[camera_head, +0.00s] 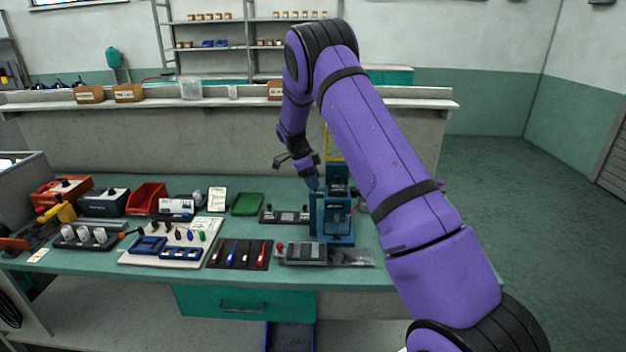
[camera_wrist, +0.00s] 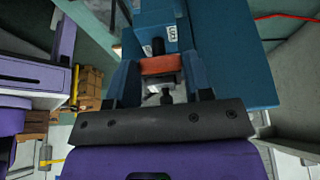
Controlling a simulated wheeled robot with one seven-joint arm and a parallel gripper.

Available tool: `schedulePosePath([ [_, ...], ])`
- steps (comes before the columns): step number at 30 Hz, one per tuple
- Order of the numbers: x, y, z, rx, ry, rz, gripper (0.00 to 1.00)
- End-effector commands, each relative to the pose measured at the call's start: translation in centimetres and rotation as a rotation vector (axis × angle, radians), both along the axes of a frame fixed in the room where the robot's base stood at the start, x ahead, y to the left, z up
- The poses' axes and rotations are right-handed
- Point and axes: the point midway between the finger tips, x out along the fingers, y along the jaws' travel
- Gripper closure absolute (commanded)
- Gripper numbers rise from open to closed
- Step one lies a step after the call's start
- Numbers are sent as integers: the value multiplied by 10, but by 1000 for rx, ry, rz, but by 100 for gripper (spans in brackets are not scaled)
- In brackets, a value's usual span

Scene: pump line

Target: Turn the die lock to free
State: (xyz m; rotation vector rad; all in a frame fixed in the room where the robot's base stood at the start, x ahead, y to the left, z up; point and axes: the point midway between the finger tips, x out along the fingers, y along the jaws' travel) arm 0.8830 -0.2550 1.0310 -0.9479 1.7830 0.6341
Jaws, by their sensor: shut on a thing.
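A blue press-like machine (camera_head: 333,222) stands on the green bench, partly behind my purple arm in the head view. My gripper (camera_head: 313,184) is at the machine's upper left side, pointing down. In the wrist view the blue body of the machine (camera_wrist: 235,50) fills the upper right. A reddish-brown bar (camera_wrist: 161,65), which looks like the die lock's handle, lies crosswise between the two fingers of my gripper (camera_wrist: 163,72). The fingers are shut on it. The lock itself is not clear in the head view.
A grey plate fixture (camera_head: 305,253) lies in front of the machine. A dark tool mat (camera_head: 240,254), a green tray (camera_head: 247,204) and a red bin (camera_head: 146,198) lie to the left. A raised ledge (camera_head: 230,102) runs behind the bench. Open floor is at right.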

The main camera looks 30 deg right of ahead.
Motion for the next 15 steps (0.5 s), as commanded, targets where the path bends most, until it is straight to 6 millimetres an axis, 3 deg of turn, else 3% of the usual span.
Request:
schedulePosePath([
  [8, 0, 1, 0, -2, -1, 62, 77],
  [15, -1, 2, 1, -1, -2, 226, 77],
])
